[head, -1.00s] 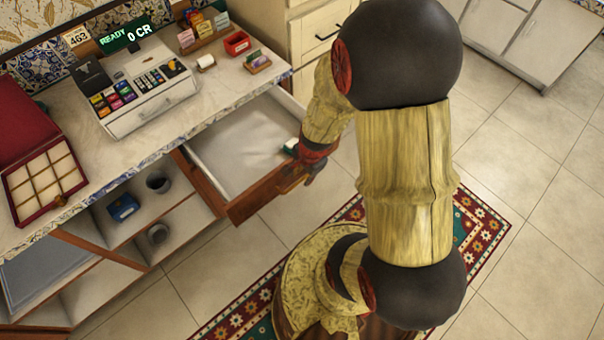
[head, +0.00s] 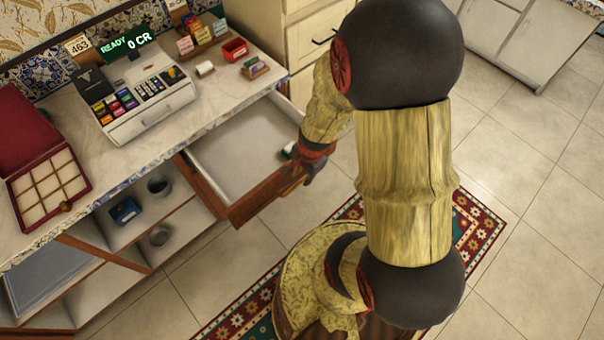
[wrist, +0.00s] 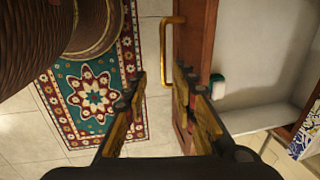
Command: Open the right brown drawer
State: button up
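The right brown drawer stands pulled well out, its wooden front (head: 262,198) and pale interior (head: 235,150) showing in the head view. In the wrist view its front (wrist: 198,35) runs upright right of centre, with a gold bar handle (wrist: 164,50) on its outer face. My gripper (wrist: 158,92) is open in the wrist view, fingers apart, with nothing held between them. Its right finger is beside the lower handle end and the drawer front; contact cannot be told. In the head view my gripper is at the drawer's right end, mostly hidden by my wrist.
A small green-and-white item (wrist: 217,85) lies in the drawer. The counter above holds a cash register (head: 150,100) and a red compartment box (head: 45,185). Open shelves (head: 150,205) are left of the drawer. A patterned rug (head: 480,225) lies on the tiled floor.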

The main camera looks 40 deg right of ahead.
notch_tip(320, 180, up, 12)
jog(key=s, duration=0.2)
dwell(0.4)
jog(key=shift+f, duration=0.15)
